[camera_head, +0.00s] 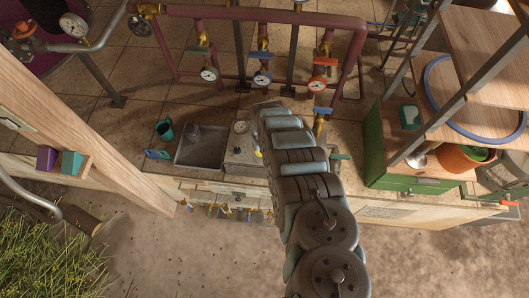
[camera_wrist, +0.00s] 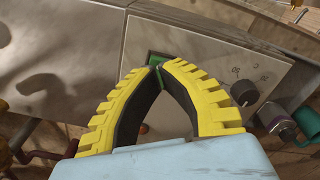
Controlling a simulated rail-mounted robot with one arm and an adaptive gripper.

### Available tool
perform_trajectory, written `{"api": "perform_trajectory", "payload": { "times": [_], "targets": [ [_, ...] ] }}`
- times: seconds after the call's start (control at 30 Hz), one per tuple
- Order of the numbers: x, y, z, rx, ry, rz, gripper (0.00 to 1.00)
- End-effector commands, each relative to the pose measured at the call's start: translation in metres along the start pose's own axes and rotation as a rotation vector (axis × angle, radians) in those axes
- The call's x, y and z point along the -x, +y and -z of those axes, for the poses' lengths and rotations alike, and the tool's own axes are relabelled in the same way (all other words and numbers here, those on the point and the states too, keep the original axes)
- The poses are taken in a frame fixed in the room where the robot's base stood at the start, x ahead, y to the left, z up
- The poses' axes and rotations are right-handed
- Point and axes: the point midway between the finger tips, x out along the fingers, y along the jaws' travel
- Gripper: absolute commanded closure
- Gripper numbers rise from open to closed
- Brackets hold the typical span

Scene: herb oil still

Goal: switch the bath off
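The bath shows in the head view as a grey metal basin (camera_head: 203,148) with a box carrying a round dial (camera_head: 240,127) beside it, partly hidden by my arm. In the wrist view a metal front panel (camera_wrist: 215,70) has a black knob (camera_wrist: 243,92) at right and a green switch (camera_wrist: 158,60) in a recess. My gripper (camera_wrist: 158,67) has yellow-backed fingers that meet at the tips, with nothing seen between them. The tips are right at the green switch and cover part of it. I cannot tell whether they touch it. Only a bit of yellow finger shows in the head view (camera_head: 258,153).
A teal mug (camera_head: 165,129) stands left of the basin. Pipes with gauges (camera_head: 209,74) and coloured valves run behind. A green cabinet (camera_head: 385,145) stands at right.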

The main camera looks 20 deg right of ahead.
Motion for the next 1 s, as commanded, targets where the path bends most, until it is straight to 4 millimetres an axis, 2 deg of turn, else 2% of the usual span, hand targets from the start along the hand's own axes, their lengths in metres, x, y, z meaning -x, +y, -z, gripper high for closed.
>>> {"api": "perform_trajectory", "payload": {
  "times": [1.0],
  "targets": [
    [-0.013,0.000,0.000,0.001,0.000,0.000,1.00]
  ]
}}
